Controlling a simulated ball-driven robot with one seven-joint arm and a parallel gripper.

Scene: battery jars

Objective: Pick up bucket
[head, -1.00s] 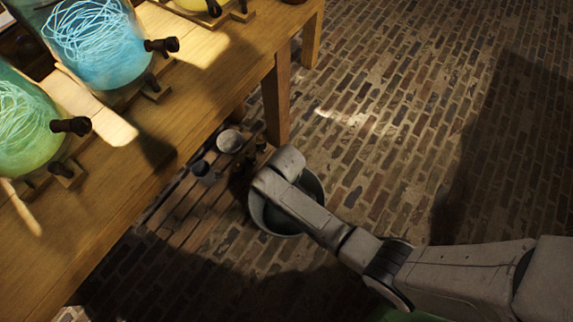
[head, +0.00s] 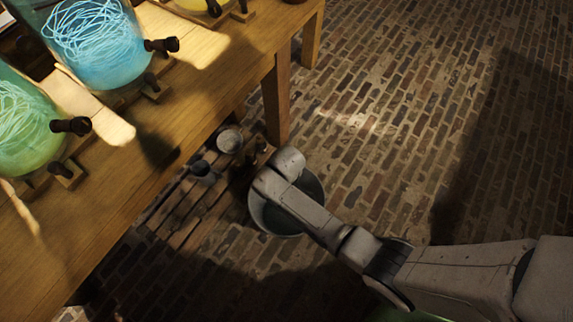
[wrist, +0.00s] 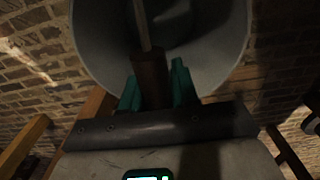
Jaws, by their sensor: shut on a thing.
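The grey metal bucket (head: 268,222) is low by the brick floor in the head view, beside the table leg, partly covered by my arm. In the wrist view the bucket (wrist: 215,45) fills the top middle, with its round opening in sight. A brown handle grip (wrist: 150,75) on a thin bail crosses the opening. My gripper (wrist: 155,88) has its green fingers on either side of this grip and is shut on it. In the head view the fingers are hidden behind my arm. I cannot tell whether the bucket touches the floor.
A wooden table (head: 140,200) with glowing blue (head: 98,45) and green (head: 25,125) jars stands at the left. Its leg (head: 276,105) is close to the bucket. A slatted board (head: 185,215) with a small pot (head: 229,140) lies under the table. The brick floor at right is clear.

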